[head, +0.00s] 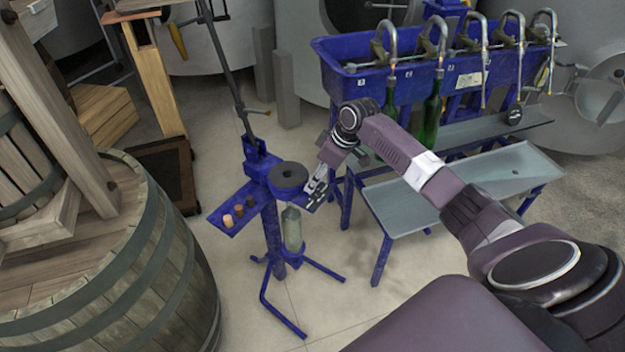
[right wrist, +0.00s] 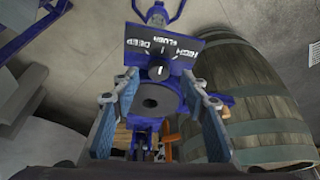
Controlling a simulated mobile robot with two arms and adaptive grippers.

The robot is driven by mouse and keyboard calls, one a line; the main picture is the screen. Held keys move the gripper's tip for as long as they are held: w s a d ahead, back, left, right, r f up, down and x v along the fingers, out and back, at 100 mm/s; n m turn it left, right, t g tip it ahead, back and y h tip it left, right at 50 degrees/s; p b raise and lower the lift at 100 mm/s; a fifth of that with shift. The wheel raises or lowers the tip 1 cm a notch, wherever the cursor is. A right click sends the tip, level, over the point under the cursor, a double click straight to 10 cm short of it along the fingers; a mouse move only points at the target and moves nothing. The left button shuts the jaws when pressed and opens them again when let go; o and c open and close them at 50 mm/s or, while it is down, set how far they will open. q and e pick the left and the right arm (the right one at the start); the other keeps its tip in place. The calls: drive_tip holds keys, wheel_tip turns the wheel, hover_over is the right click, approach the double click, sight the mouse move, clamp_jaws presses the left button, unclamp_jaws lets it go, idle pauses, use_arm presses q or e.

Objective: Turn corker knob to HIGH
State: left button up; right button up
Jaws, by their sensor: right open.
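The corker (head: 272,225) is a blue stand with a long lever, a black ring (head: 288,177) on top and a green bottle (head: 292,228) held below. In the right wrist view its dark label plate (right wrist: 160,48) reads DEEP, FLUSH and HIGH. The round black knob (right wrist: 160,73) sits at the plate's lower edge; its white mark looks roughly upright, toward the middle FLUSH label. My right gripper (head: 318,188) is beside the ring in the head view. In the right wrist view its fingers (right wrist: 160,88) are open, one on each side of the knob, with nothing between them gripped. The left gripper is out of view.
A small blue shelf (head: 238,208) with several corks juts left from the corker. A large barrel (head: 150,270) stands at the left front. A blue bottle filler (head: 440,75) with grey trays (head: 460,190) stands to the right. Bare floor lies in front of the corker.

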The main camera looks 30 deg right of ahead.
drive_tip(key=shift+x, duration=1.2)
drive_tip(key=shift+w+f, duration=0.2)
drive_tip(key=shift+w, duration=0.05)
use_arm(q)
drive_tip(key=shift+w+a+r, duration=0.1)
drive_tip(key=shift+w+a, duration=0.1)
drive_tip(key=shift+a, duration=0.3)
use_arm(e)
drive_tip(key=shift+s, duration=0.1)
